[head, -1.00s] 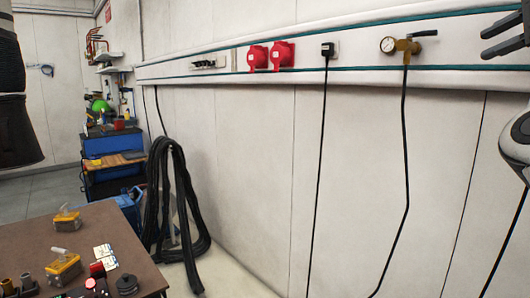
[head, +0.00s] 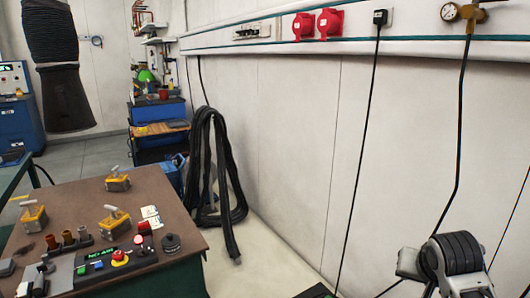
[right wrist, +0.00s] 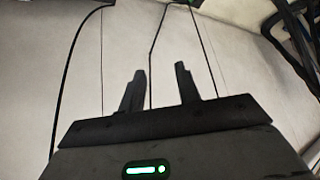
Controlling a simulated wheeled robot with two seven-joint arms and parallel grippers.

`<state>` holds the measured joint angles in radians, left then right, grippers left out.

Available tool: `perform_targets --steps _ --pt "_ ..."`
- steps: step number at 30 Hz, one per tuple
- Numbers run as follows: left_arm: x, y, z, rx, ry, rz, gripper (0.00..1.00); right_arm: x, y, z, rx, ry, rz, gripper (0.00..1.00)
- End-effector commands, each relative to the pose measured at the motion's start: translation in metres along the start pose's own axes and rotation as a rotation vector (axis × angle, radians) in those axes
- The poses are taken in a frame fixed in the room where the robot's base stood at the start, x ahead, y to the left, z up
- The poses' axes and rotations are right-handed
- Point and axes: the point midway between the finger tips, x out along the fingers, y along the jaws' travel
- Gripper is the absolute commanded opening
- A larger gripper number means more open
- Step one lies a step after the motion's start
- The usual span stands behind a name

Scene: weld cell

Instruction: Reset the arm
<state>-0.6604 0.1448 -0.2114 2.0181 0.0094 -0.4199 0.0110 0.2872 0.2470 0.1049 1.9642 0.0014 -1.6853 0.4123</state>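In the right wrist view, my right gripper (right wrist: 161,75) has its two black fingers apart, with nothing between them and a pale wall with dark cables beyond. In the head view, a pale grey part with black ribbed rings (head: 457,257) shows at the lower right; I cannot tell whether it belongs to my right arm. My left gripper is out of view. A control box (head: 105,262) on the brown table has a green display reading "NO AIR" and a red button (head: 119,257) on a yellow base. A thick black ribbed hose arm (head: 60,65) hangs at the upper left.
The brown table (head: 75,202) holds several yellow lever blocks (head: 117,181). Black hoses (head: 213,170) hang by the wall. A gauge with a brass valve (head: 455,12) and red sockets (head: 329,23) are on the wall rail.

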Motion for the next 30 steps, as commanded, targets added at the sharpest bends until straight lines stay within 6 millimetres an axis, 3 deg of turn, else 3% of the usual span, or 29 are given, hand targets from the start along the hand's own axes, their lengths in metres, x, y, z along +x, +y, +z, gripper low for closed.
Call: perform_targets --steps 1,6,9,15,20,30 --pt "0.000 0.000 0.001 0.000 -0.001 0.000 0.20 0.004 -0.003 0.037 -0.077 -0.035 -0.006 0.33" --pt "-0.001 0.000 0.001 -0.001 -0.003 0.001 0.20 -0.004 -0.009 0.142 -0.314 -0.132 -0.061 0.33" --pt "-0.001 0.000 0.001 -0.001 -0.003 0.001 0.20 -0.018 -0.009 0.191 -0.421 -0.181 -0.105 0.33" --pt "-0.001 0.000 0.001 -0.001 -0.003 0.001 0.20 -0.051 -0.007 0.262 -0.562 -0.259 -0.188 0.33" --pt "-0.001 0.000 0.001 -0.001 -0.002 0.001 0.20 -0.080 -0.005 0.303 -0.639 -0.311 -0.253 0.33" --pt "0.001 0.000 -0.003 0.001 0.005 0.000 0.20 -0.026 -0.046 0.307 -0.612 -0.053 -0.376 0.33"
